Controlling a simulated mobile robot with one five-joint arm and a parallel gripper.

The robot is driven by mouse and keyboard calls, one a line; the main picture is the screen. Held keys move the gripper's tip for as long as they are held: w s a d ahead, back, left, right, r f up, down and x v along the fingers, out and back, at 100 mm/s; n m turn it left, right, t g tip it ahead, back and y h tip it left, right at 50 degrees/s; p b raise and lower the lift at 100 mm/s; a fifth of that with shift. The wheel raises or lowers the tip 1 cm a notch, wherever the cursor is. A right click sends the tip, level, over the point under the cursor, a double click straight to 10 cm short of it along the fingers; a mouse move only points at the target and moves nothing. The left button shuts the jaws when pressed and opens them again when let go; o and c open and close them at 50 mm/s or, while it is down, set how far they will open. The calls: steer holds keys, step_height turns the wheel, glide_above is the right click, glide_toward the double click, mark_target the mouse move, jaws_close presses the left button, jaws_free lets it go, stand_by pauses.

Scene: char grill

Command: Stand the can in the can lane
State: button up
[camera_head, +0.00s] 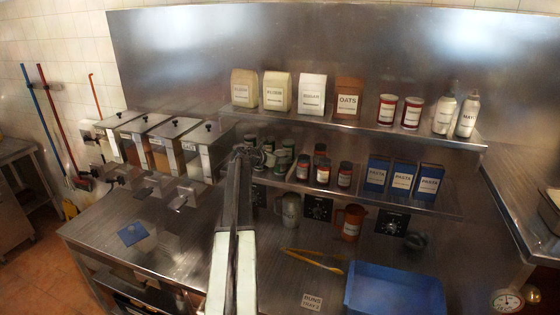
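The frame does not make clear which can the task means. On the lower shelf, green-labelled cans (282,161) stand just right of my gripper, partly hidden by it. Several dark-lidded red containers (322,172) stand in rows further right on that shelf. Two red cans or jars with white labels (387,108) stand on the upper shelf. My gripper (246,153) is at the left end of the lower shelf, at the height of the cans. Its fingers are small and dark, and I cannot tell whether they hold anything. No lane marking is readable.
Blue pasta boxes (402,180) fill the right of the lower shelf (425,208). Lidded bins (180,148) stand at left. A grey mug (289,208), an orange-brown mug (352,222), yellow tongs (315,261) and a blue tray (395,290) are on the counter below.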

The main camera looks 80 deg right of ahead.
steer(key=o, duration=0.4)
steer(key=shift+o, duration=0.2)
steer(key=shift+r, duration=0.15)
steer(key=p+v, duration=0.5)
steer(key=v, duration=0.7)
